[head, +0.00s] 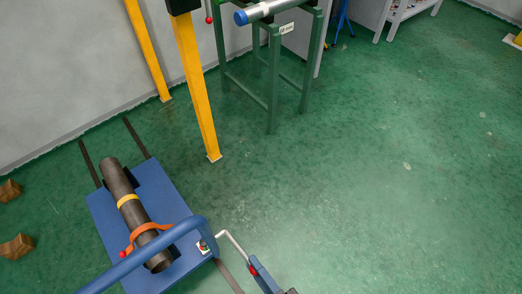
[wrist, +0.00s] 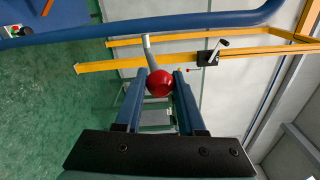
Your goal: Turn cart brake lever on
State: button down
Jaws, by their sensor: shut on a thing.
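The blue cart (head: 98,208) is at the lower left of the head view, with its blue tube handle (head: 172,233) across its near end. The grey brake lever (head: 234,243) is a bent rod rising beside the handle's right end. Its red ball knob (wrist: 158,83) sits between my two blue fingers in the wrist view. My gripper (wrist: 160,77) is shut on the knob; in the head view my gripper (head: 256,268) is at the bottom edge. A small white plate (head: 203,247) with red and green marks is near the lever's base, and it also shows in the wrist view (wrist: 17,31).
A dark pipe (head: 118,183) with yellow and orange bands lies on the cart. A yellow post (head: 196,90) and a green stand (head: 272,85) holding another pipe are behind. Wooden blocks (head: 17,246) lie at the left. The green floor at the right is clear.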

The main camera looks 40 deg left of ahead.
jog(key=shift+f, duration=0.2)
dwell(0.4)
jog(key=c, duration=0.5)
grip_release()
jog(key=shift+a, duration=0.1)
jog(key=shift+b, duration=0.3)
